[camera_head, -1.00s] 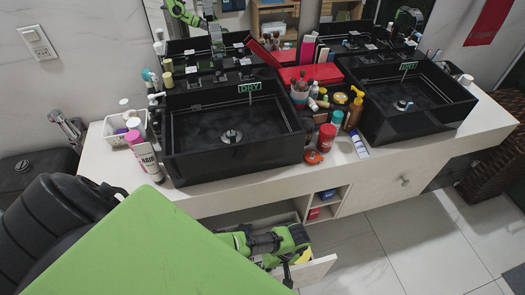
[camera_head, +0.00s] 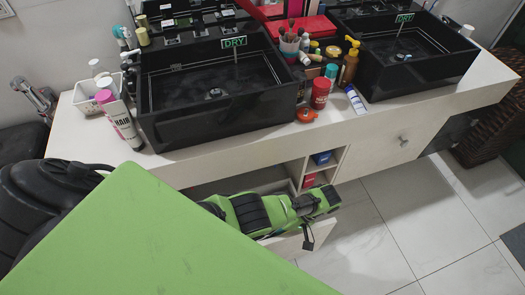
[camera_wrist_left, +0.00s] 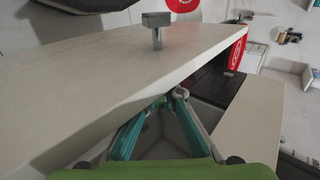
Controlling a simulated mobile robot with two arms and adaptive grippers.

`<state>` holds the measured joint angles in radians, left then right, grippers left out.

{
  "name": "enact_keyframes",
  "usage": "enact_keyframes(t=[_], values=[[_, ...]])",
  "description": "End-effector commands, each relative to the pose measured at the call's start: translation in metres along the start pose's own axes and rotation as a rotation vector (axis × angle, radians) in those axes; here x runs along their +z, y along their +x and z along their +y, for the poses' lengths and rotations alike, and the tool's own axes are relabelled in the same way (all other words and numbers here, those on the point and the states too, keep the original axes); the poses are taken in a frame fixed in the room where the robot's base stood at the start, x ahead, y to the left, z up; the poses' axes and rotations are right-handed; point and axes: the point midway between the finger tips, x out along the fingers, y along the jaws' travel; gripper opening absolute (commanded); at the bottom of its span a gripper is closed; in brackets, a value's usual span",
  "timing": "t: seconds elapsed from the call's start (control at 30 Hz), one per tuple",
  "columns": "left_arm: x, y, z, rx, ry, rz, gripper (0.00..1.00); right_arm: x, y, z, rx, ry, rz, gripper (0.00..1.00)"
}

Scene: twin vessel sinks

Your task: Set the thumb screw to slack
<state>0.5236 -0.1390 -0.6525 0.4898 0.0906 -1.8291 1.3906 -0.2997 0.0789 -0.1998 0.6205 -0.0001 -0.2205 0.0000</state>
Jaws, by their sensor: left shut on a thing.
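My left gripper (camera_wrist_left: 174,97) shows in the left wrist view, its teal fingers closed together on a small grey piece (camera_wrist_left: 182,92) beside a pale panel edge. I cannot tell for sure whether this piece is the thumb screw; no other thumb screw stands out. In the head view my left arm (camera_head: 250,212) reaches across the open drawer (camera_head: 290,243) under the left sink, and its green links hide most of the drawer's inside. My right gripper is out of view.
A pale panel (camera_wrist_left: 100,75) with a square metal knob (camera_wrist_left: 157,25) lies close to the gripper. The counter above holds two black sinks, the left one (camera_head: 205,130) and the right one (camera_head: 430,82), plus a red jar (camera_head: 320,93). Open floor (camera_head: 400,220) lies at right.

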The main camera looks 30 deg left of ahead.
Motion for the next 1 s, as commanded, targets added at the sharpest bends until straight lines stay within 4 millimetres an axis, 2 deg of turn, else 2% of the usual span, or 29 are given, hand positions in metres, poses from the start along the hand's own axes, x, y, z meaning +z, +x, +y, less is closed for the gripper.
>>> enact_keyframes(t=[0.33,0.4,0.43,0.77,0.87,1.0], values=[[0.0,0.002,0.0,-0.001,0.0,0.0,0.0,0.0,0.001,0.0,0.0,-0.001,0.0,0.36],[0.0,0.002,0.0,-0.001,0.0,0.0,0.21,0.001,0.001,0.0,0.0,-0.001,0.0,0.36],[0.0,0.002,0.0,-0.001,0.0,0.0,0.25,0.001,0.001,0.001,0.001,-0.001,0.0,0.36],[0.0,-0.001,0.0,0.0,0.0,0.0,0.25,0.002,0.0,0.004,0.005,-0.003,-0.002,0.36],[0.0,-0.009,0.001,0.002,0.0,0.0,0.25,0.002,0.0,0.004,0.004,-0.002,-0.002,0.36],[0.0,-0.032,0.001,0.003,0.001,0.0,0.25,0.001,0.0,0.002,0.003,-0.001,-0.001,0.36]])
